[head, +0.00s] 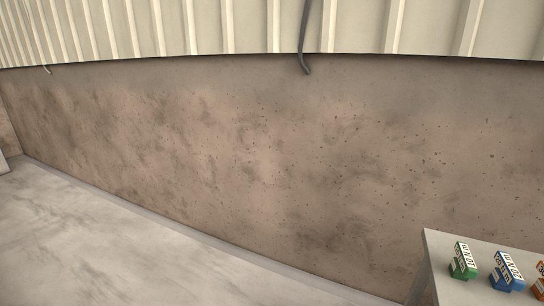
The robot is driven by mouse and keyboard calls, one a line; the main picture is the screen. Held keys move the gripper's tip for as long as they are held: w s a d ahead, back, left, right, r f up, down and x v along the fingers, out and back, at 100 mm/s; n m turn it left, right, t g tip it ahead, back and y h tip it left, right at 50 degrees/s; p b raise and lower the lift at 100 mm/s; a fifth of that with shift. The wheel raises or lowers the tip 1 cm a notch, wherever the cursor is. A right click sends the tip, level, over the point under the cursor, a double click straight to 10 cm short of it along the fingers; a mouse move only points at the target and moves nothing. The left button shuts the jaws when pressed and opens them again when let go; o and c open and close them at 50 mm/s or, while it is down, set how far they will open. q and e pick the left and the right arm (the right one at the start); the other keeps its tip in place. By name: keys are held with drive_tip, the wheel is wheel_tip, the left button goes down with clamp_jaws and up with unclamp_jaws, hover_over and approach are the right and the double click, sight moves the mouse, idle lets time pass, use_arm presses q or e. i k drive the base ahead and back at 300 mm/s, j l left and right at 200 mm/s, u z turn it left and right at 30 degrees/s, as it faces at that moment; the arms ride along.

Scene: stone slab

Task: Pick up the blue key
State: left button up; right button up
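A blue key (507,271), a small block-like piece with a white lettered label, stands on a pale stone slab (437,252) at the bottom right of the head view. A green one (463,262) with a similar white label stands just to its left, apart from it. An orange one (538,289) is to its right, cut off by the picture's edge. Neither of my grippers shows in the head view. Most of the slab lies outside the picture.
A stained brown wall (240,150) with pale ribbed cladding (200,27) above fills the background. A dark cable (304,40) hangs down over it. The grey floor (110,240) at left is bare.

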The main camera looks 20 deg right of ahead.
sight(505, 278)
drive_tip(key=i+l+z, duration=0.1)
drive_tip(key=z, duration=0.4)
drive_tip(key=i+z, duration=0.35)
drive_tip(key=z, duration=0.15)
drive_tip(key=i+j+z, duration=0.15)
drive_tip(key=z, duration=0.35)
drive_tip(key=i+j+z, duration=0.2)
drive_tip(key=z, duration=0.3)
drive_tip(key=i+j+z, duration=0.25)
drive_tip(key=z, duration=0.25)
